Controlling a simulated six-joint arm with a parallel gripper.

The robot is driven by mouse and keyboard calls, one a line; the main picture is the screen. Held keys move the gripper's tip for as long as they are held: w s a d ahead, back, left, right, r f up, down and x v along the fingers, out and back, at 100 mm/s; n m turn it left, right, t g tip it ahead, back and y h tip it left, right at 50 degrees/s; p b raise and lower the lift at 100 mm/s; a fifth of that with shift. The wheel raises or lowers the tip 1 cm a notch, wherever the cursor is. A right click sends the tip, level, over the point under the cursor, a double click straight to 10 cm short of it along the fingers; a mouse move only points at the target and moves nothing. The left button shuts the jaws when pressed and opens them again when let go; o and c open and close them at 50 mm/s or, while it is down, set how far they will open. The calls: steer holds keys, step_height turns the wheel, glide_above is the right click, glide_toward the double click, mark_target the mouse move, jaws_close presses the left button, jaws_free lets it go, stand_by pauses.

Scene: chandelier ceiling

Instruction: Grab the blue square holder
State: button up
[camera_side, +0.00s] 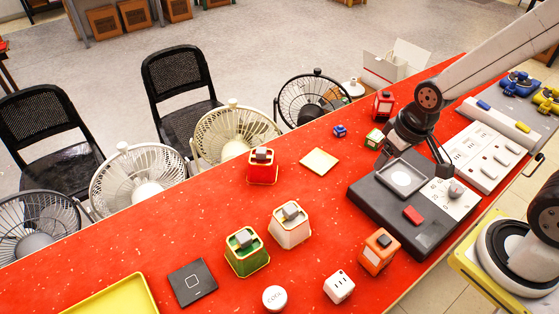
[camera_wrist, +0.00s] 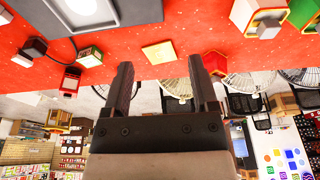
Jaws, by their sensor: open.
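A small blue block-like piece (camera_side: 340,131), the only squarish blue thing I see on the red table, sits near the far edge in the side view. It is too small to tell its shape well. My gripper (camera_side: 415,165) is open and empty, to the right of the blue piece, over a dark grey device. In the wrist view my two dark fingers (camera_wrist: 161,85) stand apart with nothing between them. I cannot make out the blue piece there.
A cream pad (camera_side: 319,161) lies left of the blue piece. A cream-and-green block (camera_side: 374,138) and a red block (camera_side: 383,105) stand to its right. The dark grey device (camera_side: 424,226) is under my gripper. Fans (camera_side: 313,98) stand beyond the table edge.

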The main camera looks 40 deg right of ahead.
steer(key=n+t+h, duration=0.2)
steer(key=n+h, duration=1)
steer(key=n, duration=1)
glide_toward(340, 126)
steer(key=d, duration=0.1)
steer(key=d+f, duration=0.2)
steer(key=d, duration=0.1)
steer(key=shift+w+f+n+t, duration=0.3)
steer(key=shift+w+n+t, duration=0.2)
steer(key=shift+w+t, duration=0.1)
steer(key=shift+x, duration=3.85)
steer(key=shift+r, duration=0.15)
